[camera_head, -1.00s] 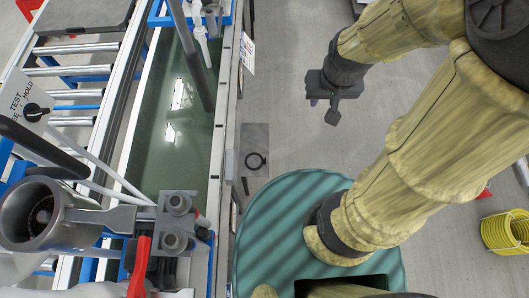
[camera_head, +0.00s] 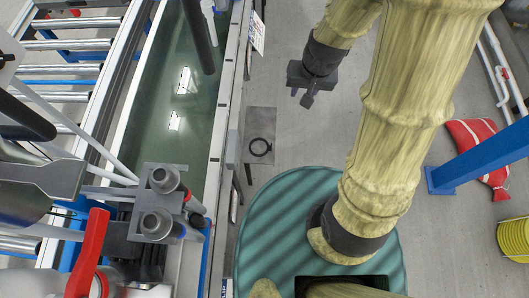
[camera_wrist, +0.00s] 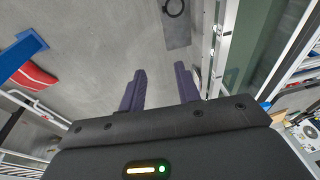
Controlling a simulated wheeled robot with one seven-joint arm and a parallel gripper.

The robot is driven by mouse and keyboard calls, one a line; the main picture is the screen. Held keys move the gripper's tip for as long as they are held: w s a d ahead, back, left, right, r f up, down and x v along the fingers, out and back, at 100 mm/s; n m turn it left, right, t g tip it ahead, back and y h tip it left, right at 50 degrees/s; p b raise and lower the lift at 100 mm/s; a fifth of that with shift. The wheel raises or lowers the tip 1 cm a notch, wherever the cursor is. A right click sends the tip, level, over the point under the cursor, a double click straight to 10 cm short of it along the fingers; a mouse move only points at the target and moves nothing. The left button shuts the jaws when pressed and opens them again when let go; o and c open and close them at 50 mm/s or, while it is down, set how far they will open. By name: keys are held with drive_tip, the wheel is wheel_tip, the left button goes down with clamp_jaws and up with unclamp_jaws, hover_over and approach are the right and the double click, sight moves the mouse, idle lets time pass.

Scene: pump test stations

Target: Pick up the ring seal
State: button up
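The ring seal (camera_head: 268,147) is a thin black ring lying flat on a small grey plate (camera_head: 256,121) beside the water tank. In the wrist view the ring seal (camera_wrist: 182,8) shows at the top edge, beyond the fingers and a little right of them. My gripper (camera_head: 303,97) hangs to the upper right of the plate, apart from it. In the wrist view my gripper (camera_wrist: 163,88) has its two dark fingers spread with nothing between them.
A long tank of greenish water (camera_head: 172,115) with a metal rim stands left of the plate. A roller conveyor (camera_head: 72,45) lies further left. A blue post (camera_head: 480,155), a red and white sack (camera_head: 478,150) and a yellow coil (camera_head: 515,238) are at the right. Grey floor around my gripper is clear.

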drive_tip(key=w+a+f+b, duration=0.1)
drive_tip(key=f+b, duration=0.4)
drive_tip(key=f, duration=0.6)
drive_tip(key=w+a+f+b, duration=0.2)
drive_tip(key=a+f+b, duration=0.2)
drive_tip(key=f, duration=0.7)
drive_tip(key=w+a+f+h+b, duration=0.1)
drive_tip(key=a+f+b, duration=0.2)
drive_tip(key=f+b, duration=0.5)
wheel_tip(320, 180, down, 3)
drive_tip(key=shift+w+m, duration=0.2)
drive_tip(key=shift+m, duration=0.1)
drive_tip(key=shift+a, duration=0.1)
drive_tip(key=f+b, duration=0.1)
drive_tip(key=f, duration=0.3)
drive_tip(key=w+f+b, duration=0.1)
drive_tip(key=f+b, duration=0.1)
drive_tip(key=f, duration=0.2)
drive_tip(key=w+f+b, duration=0.1)
drive_tip(key=f+b, duration=0.1)
drive_tip(key=f, duration=0.2)
drive_tip(key=shift+s, duration=0.1)
drive_tip(key=f+b, duration=0.2)
drive_tip(key=f, duration=0.1)
drive_tip(key=f+b, duration=0.1)
drive_tip(key=f, duration=0.1)
drive_tip(key=shift+w+d+f, duration=0.15)
drive_tip(key=shift+w+d, duration=0.2)
drive_tip(key=shift+d, duration=0.05)
clamp_jaws()
